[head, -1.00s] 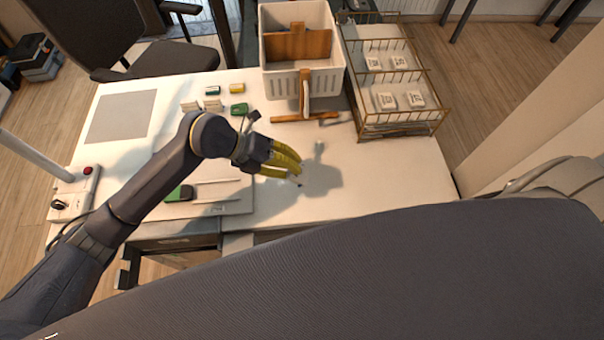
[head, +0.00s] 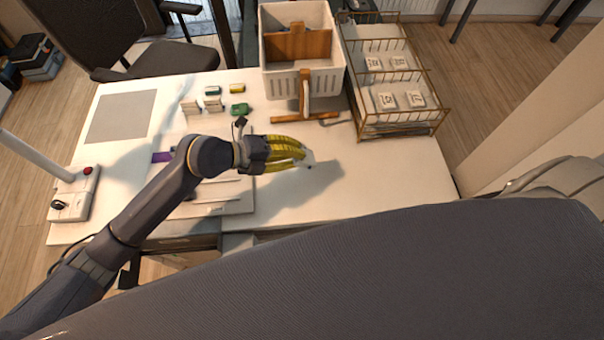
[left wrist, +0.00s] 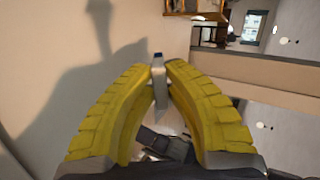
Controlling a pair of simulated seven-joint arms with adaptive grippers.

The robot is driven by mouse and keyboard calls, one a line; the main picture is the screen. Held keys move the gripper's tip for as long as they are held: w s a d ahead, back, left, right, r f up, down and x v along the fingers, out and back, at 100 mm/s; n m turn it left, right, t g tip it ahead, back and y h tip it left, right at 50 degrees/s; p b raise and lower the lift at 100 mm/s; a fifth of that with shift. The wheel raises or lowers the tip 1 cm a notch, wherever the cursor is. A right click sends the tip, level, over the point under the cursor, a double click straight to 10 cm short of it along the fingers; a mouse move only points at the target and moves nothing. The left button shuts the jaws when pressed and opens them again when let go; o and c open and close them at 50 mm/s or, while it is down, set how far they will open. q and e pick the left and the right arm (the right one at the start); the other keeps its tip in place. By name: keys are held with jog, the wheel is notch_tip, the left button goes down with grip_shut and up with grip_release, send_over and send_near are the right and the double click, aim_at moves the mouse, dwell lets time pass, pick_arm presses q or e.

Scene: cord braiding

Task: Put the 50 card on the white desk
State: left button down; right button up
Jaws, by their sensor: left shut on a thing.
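My left gripper (head: 306,156), with yellow ribbed fingers, is over the bare middle of the white desk (head: 390,180). It is shut on a small, thin, pale thing, likely a card, at its fingertips (head: 310,159). In the left wrist view the gripper (left wrist: 160,78) holds this thing (left wrist: 158,84) nearly edge-on and upright, so no number on it can be read. Whether it touches the desk cannot be told. Several white cards (head: 387,101) with dark marks lie in the wire rack (head: 401,133); their numbers are too small to read. My right gripper is out of view.
A white bin (head: 280,85) with a wooden box stands at the back, with a wooden-handled tool (head: 300,117) in front. Small green (head: 239,109) and yellow (head: 237,88) items lie left of it. A board (head: 225,205) lies under my left arm. Desk right of the gripper is clear.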

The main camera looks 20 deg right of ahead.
aim_at(295, 174)
pick_arm(q)
jog(key=shift+f, duration=3.35)
jog(key=c, duration=1.6)
grip_release()
jog(key=shift+c, duration=0.2)
jog(key=shift+v, duration=4.05)
